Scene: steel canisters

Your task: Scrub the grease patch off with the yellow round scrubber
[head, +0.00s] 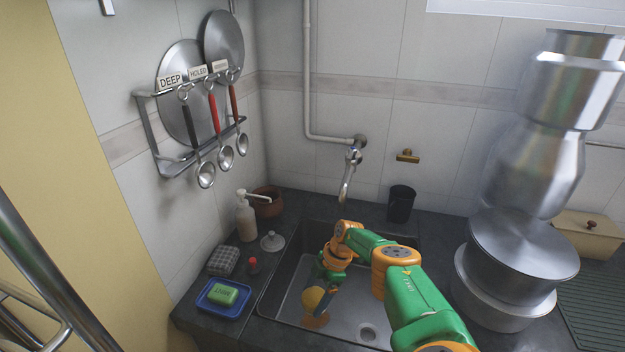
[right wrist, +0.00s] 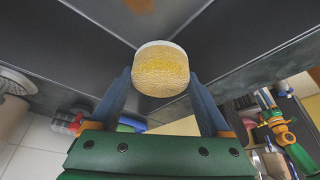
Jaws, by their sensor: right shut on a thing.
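My right gripper (head: 318,292) reaches down into the steel sink (head: 342,333). It is shut on the yellow round scrubber (head: 312,299), which also shows between the two fingers in the right wrist view (right wrist: 161,70). The brownish-orange grease patch (head: 317,321) is on the sink floor, just below the scrubber in the head view. A part of it shows at the top of the right wrist view (right wrist: 139,5). I cannot tell whether the scrubber touches the floor. My left gripper is outside the head view; a small green and orange arm part in the right wrist view does not show its jaws clearly.
The drain (head: 367,332) lies right of the patch. A blue tray (head: 208,305) with green soap (head: 223,294), a grey scourer (head: 223,260) and a soap dispenser (head: 246,220) stand left of the sink. Stacked steel pots (head: 520,255) stand on the right. The tap (head: 347,182) hangs behind.

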